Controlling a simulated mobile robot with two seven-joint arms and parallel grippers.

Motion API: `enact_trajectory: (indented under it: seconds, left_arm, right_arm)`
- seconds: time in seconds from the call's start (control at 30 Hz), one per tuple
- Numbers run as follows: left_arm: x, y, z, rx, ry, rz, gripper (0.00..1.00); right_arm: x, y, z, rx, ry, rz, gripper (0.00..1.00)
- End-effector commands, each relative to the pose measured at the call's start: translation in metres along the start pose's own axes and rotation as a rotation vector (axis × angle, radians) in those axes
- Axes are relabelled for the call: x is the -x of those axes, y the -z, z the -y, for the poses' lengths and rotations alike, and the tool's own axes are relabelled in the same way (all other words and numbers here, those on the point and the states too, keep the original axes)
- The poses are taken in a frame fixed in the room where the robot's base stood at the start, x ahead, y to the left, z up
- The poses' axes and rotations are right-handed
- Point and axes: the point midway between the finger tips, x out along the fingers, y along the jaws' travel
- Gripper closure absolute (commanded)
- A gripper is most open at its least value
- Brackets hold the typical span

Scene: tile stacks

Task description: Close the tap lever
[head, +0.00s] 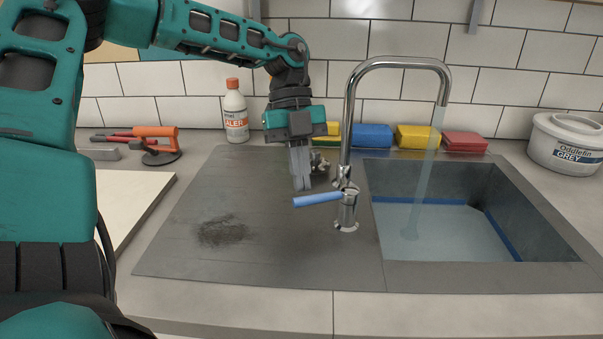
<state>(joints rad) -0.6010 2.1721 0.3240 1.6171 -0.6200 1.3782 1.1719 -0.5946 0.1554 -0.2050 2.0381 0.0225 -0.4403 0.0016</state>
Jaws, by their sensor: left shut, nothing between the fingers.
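The chrome tap (345,130) stands at the left edge of the sink basin (490,262), its spout arched over the basin. A stream of water (424,170) runs from the spout into water standing in the basin. The tap lever (318,199) has a blue handle that points left from the tap's short side body. My left gripper (302,186) is shut and empty, pointing down just above and behind the blue lever's left end. I cannot tell whether it touches the lever. My right gripper is not in view.
Yellow, blue and red sponges (372,136) line the wall behind the sink. A white tub (566,143) is at the right. The grey drainboard (290,250) is mostly clear.

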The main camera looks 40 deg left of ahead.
Motion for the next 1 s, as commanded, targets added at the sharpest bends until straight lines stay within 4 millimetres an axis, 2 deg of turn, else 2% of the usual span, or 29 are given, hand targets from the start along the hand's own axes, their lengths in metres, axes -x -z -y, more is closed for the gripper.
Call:
enact_trajectory:
  seconds: [0.17,1.0]
  left_arm:
    - [-0.0013,0.0063,-0.0002,-0.001,0.001,0.000,1.00]
    - [-0.0031,0.0100,-0.0024,0.070,0.036,-0.001,1.00]
  right_arm:
    - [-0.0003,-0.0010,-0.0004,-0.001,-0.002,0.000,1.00]
    - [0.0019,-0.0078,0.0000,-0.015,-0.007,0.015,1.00]
